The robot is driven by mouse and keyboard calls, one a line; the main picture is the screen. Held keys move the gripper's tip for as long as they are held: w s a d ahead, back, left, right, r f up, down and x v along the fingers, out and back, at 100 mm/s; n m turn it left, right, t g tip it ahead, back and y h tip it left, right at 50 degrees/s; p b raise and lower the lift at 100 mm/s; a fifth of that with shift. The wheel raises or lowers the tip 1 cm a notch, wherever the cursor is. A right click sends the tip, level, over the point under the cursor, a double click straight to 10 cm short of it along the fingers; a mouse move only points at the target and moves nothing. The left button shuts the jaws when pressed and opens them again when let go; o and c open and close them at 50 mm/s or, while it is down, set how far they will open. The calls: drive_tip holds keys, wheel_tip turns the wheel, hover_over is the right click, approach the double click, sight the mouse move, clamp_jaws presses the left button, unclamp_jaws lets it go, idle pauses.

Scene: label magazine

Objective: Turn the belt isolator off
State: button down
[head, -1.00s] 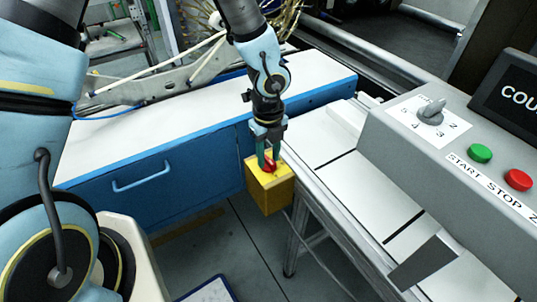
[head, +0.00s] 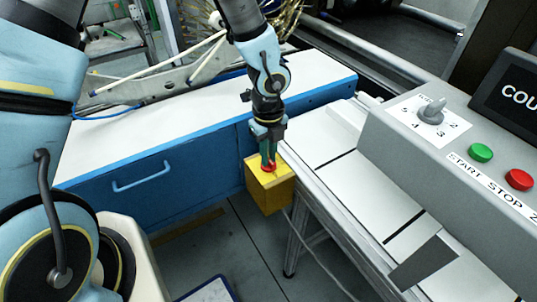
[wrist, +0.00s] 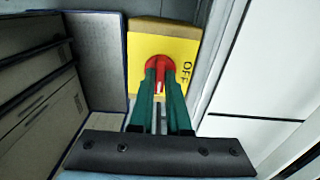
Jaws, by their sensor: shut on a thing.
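The belt isolator is a yellow box (head: 270,192) beside the conveyor's left side in the head view, with a red knob (head: 269,168) on its top face. In the wrist view the yellow face (wrist: 180,50) carries the letters OFF, turned sideways, to the right of the red knob (wrist: 158,64). A white mark on the knob shows between my fingers. My gripper (head: 268,160) comes down from above, and its green fingers (wrist: 159,82) are shut on the knob. The fingers hide part of the knob and of the face below it.
A conveyor (head: 345,180) runs along the right of the box. A grey panel (head: 430,160) stands over it with a rotary selector (head: 431,112), a green button (head: 481,153) and a red button (head: 519,180). A blue cabinet (head: 150,175) stands behind and left.

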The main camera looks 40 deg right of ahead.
drive_tip(key=n+b, duration=0.1)
drive_tip(key=n, duration=0.3)
drive_tip(key=shift+f, duration=0.1)
drive_tip(key=n+b, duration=0.2)
drive_tip(key=n, duration=0.2)
drive_tip(key=shift+n, duration=0.4)
drive_tip(key=n+b, duration=0.1)
drive_tip(key=n, duration=0.3)
drive_tip(key=shift+n, duration=0.3)
drive_tip(key=shift+n+b, duration=0.8)
drive_tip(key=shift+n, duration=1.2)
drive_tip(key=c, duration=0.9)
unclamp_jaws()
drive_tip(key=shift+r, duration=0.2)
wheel_tip(320, 180, up, 11)
drive_tip(key=shift+f+b, duration=0.2)
drive_tip(key=shift+b, duration=0.25)
